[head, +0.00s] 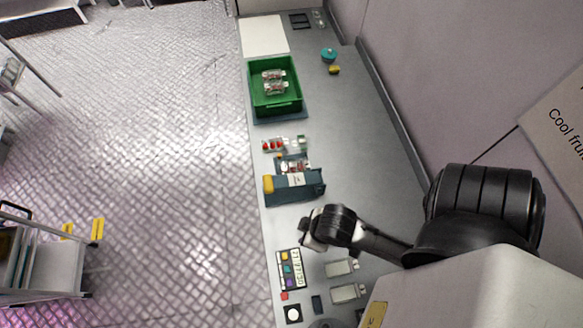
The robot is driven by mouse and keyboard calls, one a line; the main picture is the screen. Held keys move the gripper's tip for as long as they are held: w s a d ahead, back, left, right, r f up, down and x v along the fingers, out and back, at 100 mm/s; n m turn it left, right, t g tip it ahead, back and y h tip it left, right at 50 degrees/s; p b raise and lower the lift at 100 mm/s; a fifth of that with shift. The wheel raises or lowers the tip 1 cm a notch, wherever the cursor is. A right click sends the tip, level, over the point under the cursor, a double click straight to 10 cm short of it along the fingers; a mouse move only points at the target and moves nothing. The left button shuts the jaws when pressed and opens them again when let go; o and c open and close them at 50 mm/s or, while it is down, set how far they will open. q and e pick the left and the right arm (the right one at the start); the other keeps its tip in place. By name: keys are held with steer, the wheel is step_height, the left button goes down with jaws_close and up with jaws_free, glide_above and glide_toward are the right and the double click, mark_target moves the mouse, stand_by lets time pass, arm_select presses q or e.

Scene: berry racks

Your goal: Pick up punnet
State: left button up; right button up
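Small clear punnets with red contents (273,145) stand on the grey bench, between the green crate and a dark blue-grey stand. Another punnet (297,167) with red contents sits at the back of that stand (310,186). The green crate (288,108) holds clear punnets (275,84) on its floor. My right gripper (306,236) is over the bench, nearer than the stand and apart from the punnets. It is small and partly hidden by its wrist, so its fingers cannot be made out. My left gripper is out of view.
A colour-and-letter board (289,268), grey devices (342,267) and a black-and-white marker (293,314) lie at the near end. A white sheet (264,36), teal item (329,54) and yellow item (334,70) lie farther off. A wall bounds the bench's right; a trolley (50,270) stands left.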

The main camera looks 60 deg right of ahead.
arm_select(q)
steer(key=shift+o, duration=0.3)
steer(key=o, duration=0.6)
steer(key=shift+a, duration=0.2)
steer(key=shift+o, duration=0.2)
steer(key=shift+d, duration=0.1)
